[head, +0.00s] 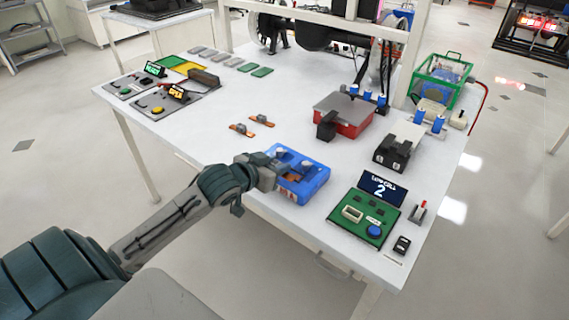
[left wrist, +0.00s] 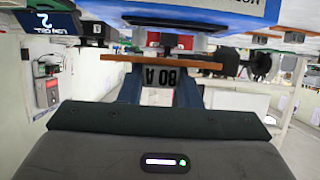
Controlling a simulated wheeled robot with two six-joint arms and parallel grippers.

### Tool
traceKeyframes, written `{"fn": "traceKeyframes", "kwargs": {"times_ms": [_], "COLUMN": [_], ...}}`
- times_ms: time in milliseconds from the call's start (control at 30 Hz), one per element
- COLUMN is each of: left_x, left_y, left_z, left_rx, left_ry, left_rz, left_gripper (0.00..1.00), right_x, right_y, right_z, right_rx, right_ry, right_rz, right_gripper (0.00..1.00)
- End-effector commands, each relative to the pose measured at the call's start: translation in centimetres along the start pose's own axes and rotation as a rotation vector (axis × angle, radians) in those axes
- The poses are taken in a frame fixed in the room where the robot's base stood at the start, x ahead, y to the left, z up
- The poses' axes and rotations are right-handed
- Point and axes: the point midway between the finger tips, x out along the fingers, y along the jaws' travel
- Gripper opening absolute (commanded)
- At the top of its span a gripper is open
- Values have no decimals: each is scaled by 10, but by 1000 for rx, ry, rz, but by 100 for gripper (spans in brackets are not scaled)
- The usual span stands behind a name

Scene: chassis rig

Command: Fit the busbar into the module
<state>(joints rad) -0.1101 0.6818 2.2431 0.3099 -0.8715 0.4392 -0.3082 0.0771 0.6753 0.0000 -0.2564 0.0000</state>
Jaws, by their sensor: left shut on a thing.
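The blue module (head: 317,186) sits near the front edge of the white table. My left gripper (head: 273,176) is at its left side in the head view, shut on a busbar. In the left wrist view the held busbar (left wrist: 112,66) is a flat copper-coloured strip crossing in front of the fingers, with an "80 A" label (left wrist: 160,80) between them. The module's blue side (left wrist: 225,8) is beyond it at the top. I cannot tell whether busbar and module touch. Two other copper busbars (head: 240,129) (head: 262,119) with grey blocks lie farther back. My right gripper is not in view.
A green board (head: 355,227) with a "LOW CELL 2" display (head: 381,189) stands right of the module. A red box with a grey lid (head: 343,114) and a black block (head: 391,153) stand behind. The table's middle left is clear.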

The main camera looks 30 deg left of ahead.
Motion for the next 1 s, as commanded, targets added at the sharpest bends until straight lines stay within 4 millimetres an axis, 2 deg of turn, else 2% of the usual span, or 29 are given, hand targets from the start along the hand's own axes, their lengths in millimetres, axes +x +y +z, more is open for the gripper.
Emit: {"fn": "traceKeyframes", "kwargs": {"times_ms": [100, 300, 433, 633, 1000], "left_x": [26, 47, 51, 60, 63], "left_y": [-7, -13, -14, -13, -14], "left_z": [-11, -16, -8, 16, 21], "left_rx": [-6, 0, -1, -1, 1], "left_ry": [3, 2, -3, -2, -1], "left_rz": [-1, 0, -1, -1, -1], "left_gripper": [6, 6, 6, 6, 6], "right_x": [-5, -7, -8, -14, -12], "right_y": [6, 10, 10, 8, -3], "right_z": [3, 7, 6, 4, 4], "right_rx": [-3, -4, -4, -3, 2], "right_ry": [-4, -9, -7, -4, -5], "right_rz": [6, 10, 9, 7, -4], "right_gripper": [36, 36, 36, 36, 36]}}
